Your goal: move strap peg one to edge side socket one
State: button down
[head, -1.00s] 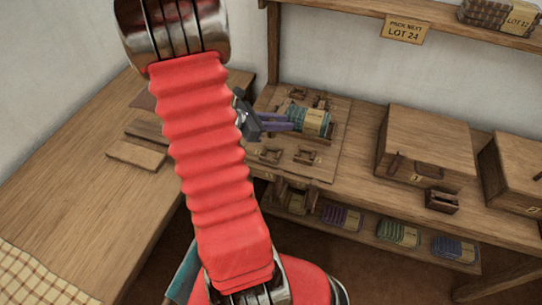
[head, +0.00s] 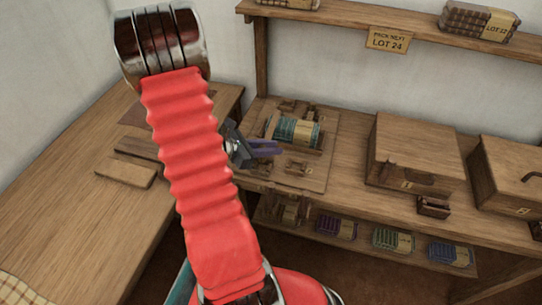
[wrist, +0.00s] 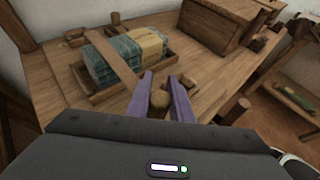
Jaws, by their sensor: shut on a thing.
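My gripper (head: 279,147) has purple fingers and is at the near left of the fixture board (head: 315,178). In the wrist view its fingers (wrist: 163,86) are shut on a round brown wooden peg (wrist: 160,102), which I take to be strap peg one. A teal and tan bundle (head: 293,131) lies in a shallow tray (wrist: 128,90) on the board, beyond the gripper. A flat wooden strap (wrist: 112,60) crosses the bundle. A small wooden fitting (head: 297,167) stands on the board's near side. I cannot tell which fitting is edge side socket one.
A large wooden box (head: 415,150) with a small brown block (head: 433,207) before it stands right of the board. Another box (head: 508,175) is farther right. Loose boards (head: 125,172) lie on the left bench. Colored bundles (head: 393,241) sit on the lower shelf.

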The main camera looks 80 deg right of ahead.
aim_at(271, 161)
jog(key=shift+f, duration=2.1)
jog(key=shift+f, duration=0.1)
jog(key=c, duration=1.6)
grip_release()
jog(key=shift+w+a+r, duration=0.3)
jog(key=shift+w+r, duration=0.05)
jog(key=shift+w, duration=0.05)
jog(key=shift+v, duration=5.5)
